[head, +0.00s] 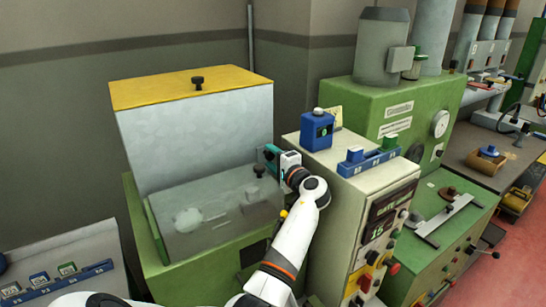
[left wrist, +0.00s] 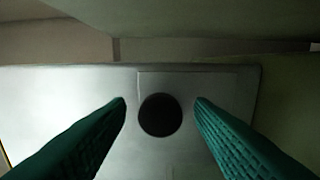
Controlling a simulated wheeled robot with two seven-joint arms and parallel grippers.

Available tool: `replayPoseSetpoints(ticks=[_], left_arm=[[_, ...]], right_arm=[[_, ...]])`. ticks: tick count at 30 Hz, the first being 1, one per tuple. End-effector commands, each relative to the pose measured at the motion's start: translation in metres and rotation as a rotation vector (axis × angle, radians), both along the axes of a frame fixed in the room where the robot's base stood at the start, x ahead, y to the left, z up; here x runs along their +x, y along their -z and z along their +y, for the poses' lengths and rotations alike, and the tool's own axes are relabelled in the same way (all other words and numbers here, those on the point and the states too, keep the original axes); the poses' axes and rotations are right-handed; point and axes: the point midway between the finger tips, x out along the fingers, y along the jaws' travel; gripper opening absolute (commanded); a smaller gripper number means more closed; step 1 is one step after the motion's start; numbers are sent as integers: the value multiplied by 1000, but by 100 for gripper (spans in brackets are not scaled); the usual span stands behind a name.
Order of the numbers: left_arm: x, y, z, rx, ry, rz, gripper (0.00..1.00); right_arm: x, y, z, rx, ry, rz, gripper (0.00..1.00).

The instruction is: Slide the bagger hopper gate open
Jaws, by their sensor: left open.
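The bagger hopper (head: 200,130) is a pale metal box with a yellow lid, on a green base. A clear sloping panel (head: 215,212) is at its front. A small dark knob (head: 259,170) shows near the panel's upper right end. My left gripper (head: 268,158) is at this knob, with its teal fingers apart. In the left wrist view, the open left gripper (left wrist: 160,105) has a finger on each side of a round black knob (left wrist: 160,115), with gaps on both sides. This knob is on a grey metal plate (left wrist: 220,90). I cannot tell the gate's exact edges. My right gripper is not in view.
A beige control cabinet (head: 345,215) stands just right of my left gripper, with a blue device (head: 317,130) and a blue rack (head: 367,160) on top. A green machine (head: 400,115) stands behind it. A second dark knob (head: 197,82) is on the yellow lid.

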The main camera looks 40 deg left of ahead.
Motion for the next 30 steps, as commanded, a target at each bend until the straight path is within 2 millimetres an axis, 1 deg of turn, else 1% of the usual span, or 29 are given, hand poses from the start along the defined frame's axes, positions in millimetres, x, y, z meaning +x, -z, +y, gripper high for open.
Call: replayPoseSetpoints(ticks=[5, 6, 8, 12, 14, 15, 18, 20, 24, 27, 30], left_arm=[[0, 0, 0, 0, 0, 0, 48], [0, 0, 0, 0, 0, 0, 45], [0, 0, 0, 0, 0, 0, 35], [0, 0, 0, 0, 0, 0, 12], [0, 0, 0, 0, 0, 0, 2], [0, 0, -1, 0, 0, 0, 0], [0, 0, -1, 0, 0, 1, 0], [0, -4, -1, 0, 0, 0, 0], [0, -32, 0, 3, 0, -5, 0], [0, -48, 0, 3, 0, -5, 0], [0, -56, -1, 2, 0, -3, 0]], right_arm=[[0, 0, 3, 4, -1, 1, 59], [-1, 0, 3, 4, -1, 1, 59], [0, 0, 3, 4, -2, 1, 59], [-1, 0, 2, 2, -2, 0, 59], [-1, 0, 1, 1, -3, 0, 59], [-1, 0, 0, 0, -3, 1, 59], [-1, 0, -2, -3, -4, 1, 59], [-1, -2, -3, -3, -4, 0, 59], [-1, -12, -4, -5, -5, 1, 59], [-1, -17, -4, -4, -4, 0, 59], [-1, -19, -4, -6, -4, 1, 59]])
